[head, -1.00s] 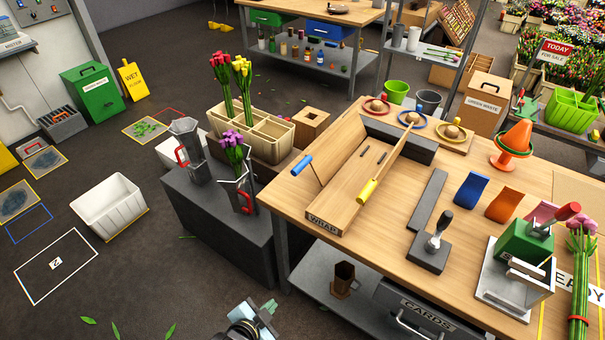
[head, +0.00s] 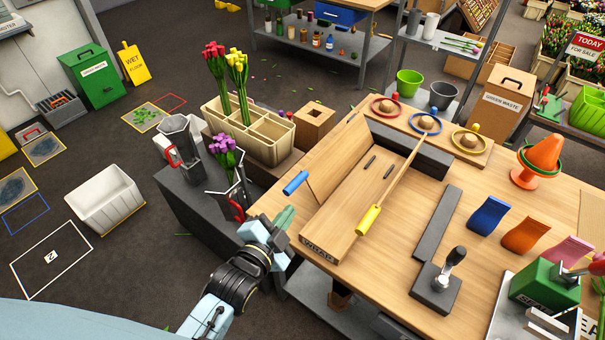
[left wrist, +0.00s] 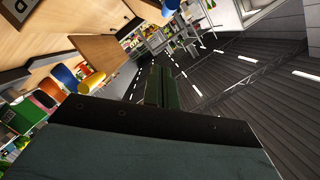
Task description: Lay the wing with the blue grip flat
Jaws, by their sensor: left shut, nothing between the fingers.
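The wing with the blue grip (head: 335,158) is a wooden panel on the left side of the WRAP board (head: 340,205), and it stands tilted up. Its blue grip (head: 296,183) sticks out at the near left corner. The other wing (head: 403,168) stands steeply on the right side, with a yellow grip (head: 368,220). My left gripper (head: 285,217) is shut and empty, in front of and slightly below the blue grip, apart from it in the picture. Its dark fingers show in the left wrist view (left wrist: 157,88). My right gripper is not in view.
Two dark sticks lie on the board. A grey bar (head: 436,233) and a stamp-like tool (head: 440,280) lie to its right.

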